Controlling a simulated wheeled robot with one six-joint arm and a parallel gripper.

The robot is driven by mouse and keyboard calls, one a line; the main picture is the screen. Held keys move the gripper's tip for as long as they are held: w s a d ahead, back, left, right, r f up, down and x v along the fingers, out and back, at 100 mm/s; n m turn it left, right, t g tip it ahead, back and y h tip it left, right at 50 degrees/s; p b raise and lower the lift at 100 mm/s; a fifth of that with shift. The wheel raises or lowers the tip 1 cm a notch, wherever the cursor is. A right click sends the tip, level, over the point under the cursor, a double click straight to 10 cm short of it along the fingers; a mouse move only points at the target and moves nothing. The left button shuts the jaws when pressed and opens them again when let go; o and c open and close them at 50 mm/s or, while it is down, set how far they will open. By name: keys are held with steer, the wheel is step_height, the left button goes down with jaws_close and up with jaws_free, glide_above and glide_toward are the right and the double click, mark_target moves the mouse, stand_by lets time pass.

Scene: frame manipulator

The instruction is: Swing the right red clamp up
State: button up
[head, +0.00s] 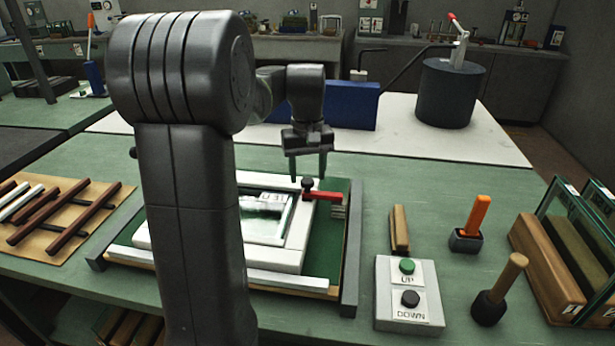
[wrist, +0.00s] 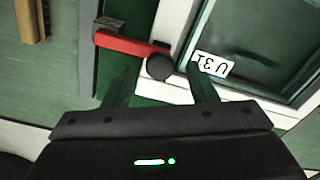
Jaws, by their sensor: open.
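The red clamp (head: 323,195) lies flat at the right side of the white frame (head: 296,238), with its dark round knob (head: 307,184) at its left end. In the wrist view the red clamp (wrist: 130,44) reaches from a dark block to the knob (wrist: 160,66), which sits over the frame's edge. My gripper (head: 308,172) points down just above and behind the knob. In the wrist view my gripper (wrist: 162,85) has its two fingers apart, with the knob between and just beyond their tips. It holds nothing. My arm hides the left part of the frame.
A button box (head: 408,292) marked UP and DOWN stands at right. Nearby are a wooden block (head: 399,230), an orange-handled tool (head: 474,220) and a wooden-handled tool (head: 500,290). A blue box (head: 350,106) stands behind my gripper. Wooden strips (head: 50,215) lie at left.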

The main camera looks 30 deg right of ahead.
steer(key=shift+f, duration=0.75)
jaws_close()
steer(key=shift+r, duration=0.15)
